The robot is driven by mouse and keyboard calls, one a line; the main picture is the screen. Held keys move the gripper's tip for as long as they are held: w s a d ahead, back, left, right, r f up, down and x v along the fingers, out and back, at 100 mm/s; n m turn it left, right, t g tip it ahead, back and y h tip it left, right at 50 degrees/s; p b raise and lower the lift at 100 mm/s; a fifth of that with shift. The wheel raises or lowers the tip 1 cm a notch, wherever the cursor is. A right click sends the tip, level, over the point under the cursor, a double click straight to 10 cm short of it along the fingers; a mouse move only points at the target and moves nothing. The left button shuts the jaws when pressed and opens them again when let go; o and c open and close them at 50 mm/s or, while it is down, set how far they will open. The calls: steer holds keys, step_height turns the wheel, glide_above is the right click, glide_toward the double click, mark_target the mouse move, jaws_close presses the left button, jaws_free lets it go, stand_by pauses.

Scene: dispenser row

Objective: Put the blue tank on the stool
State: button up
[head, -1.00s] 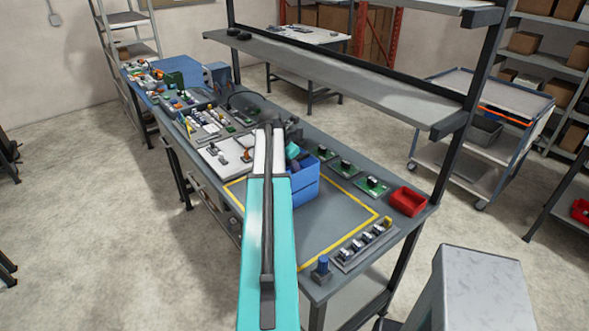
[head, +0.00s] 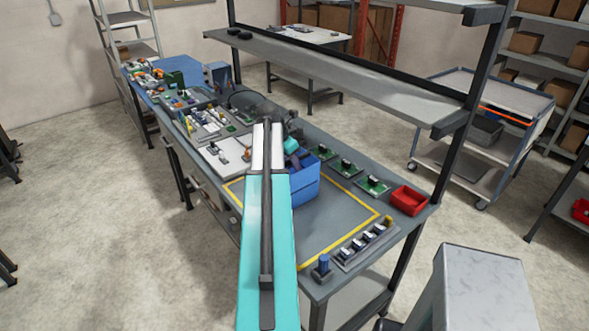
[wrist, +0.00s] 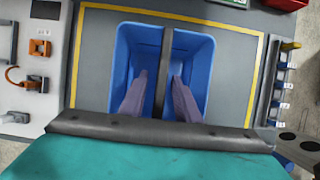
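The blue tank (head: 293,188), an open-topped blue bin, stands on the workbench inside a yellow outline. In the wrist view the tank (wrist: 197,55) is seen from above, with a dark bar running across its middle. My gripper (wrist: 160,78) is over the tank, its two grey fingers on either side of the bar. The fingers are apart, and I cannot tell whether either touches the bar. In the head view my arm hides part of the tank. A grey, light-topped stand (head: 482,270), which looks like the stool, is at the lower right beyond the bench end.
A red bin (head: 409,200), green boards (head: 372,186) and a switch strip (head: 366,243) lie on the bench around the yellow outline. A shelf (head: 340,75) overhangs the bench's back. A cart (head: 482,120) stands at the right. Floor is clear left of the bench.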

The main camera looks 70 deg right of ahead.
steer(key=shift+b+v, duration=1.3)
steer(key=shift+v, duration=3.8)
steer(key=shift+o, duration=0.5)
steer(key=shift+s, duration=0.1)
